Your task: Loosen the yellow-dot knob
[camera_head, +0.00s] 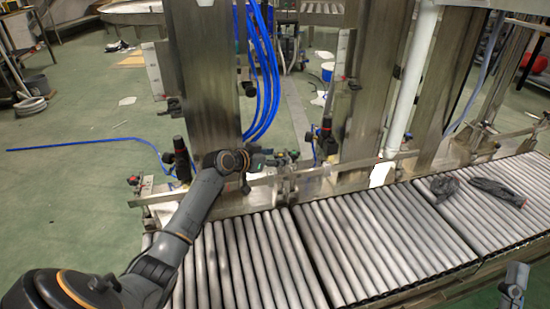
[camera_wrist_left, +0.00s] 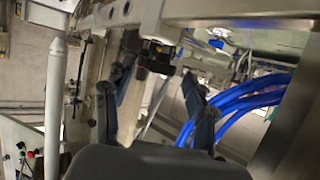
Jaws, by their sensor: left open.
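My left arm reaches from the lower left of the head view over the conveyor. Its gripper (camera_head: 272,160) is at the metal frame behind the rollers. In the left wrist view the two fingers of the left gripper (camera_wrist_left: 152,105) stand wide apart with nothing between their tips. A black knob-like fitting (camera_wrist_left: 158,58) with a small red mark shows beyond the fingertips, apart from them. I cannot make out a yellow dot on any knob. A grey piece of my right arm (camera_head: 515,285) shows at the lower right of the head view; its fingers cannot be told.
The roller conveyor (camera_head: 350,235) runs across the front. Dark gloves (camera_head: 497,190) lie on it at the right. Steel columns (camera_head: 205,80) and blue hoses (camera_head: 265,75) stand close behind the left gripper. A black regulator (camera_head: 181,158) stands left of it. Green floor is open at the left.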

